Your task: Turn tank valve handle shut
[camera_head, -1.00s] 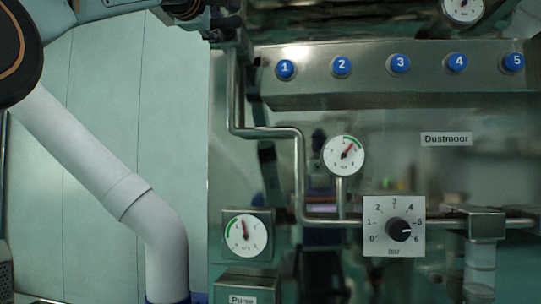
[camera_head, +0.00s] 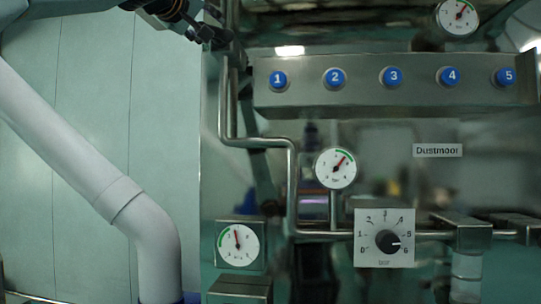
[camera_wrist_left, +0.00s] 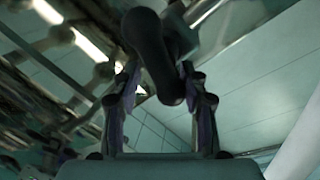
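A dark, rounded handle (camera_wrist_left: 155,58), which looks like the tank valve's lever, hangs in the upper middle of the left wrist view. My left gripper (camera_wrist_left: 163,92) has its two fingers spread, with the handle's lower end between or just beyond the tips; I cannot tell whether they touch. In the head view my left gripper (camera_head: 208,33) is at the top, beside the upper end of the vertical steel pipe. The handle cannot be made out clearly there. My right gripper is not in view.
A steel panel with several numbered blue buttons (camera_head: 335,79) is right of the gripper. Below are a bent steel pipe (camera_head: 291,190), a round gauge (camera_head: 336,168), another gauge (camera_head: 238,243) and a bar dial (camera_head: 388,241). A thick white pipe (camera_head: 110,190) stands left.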

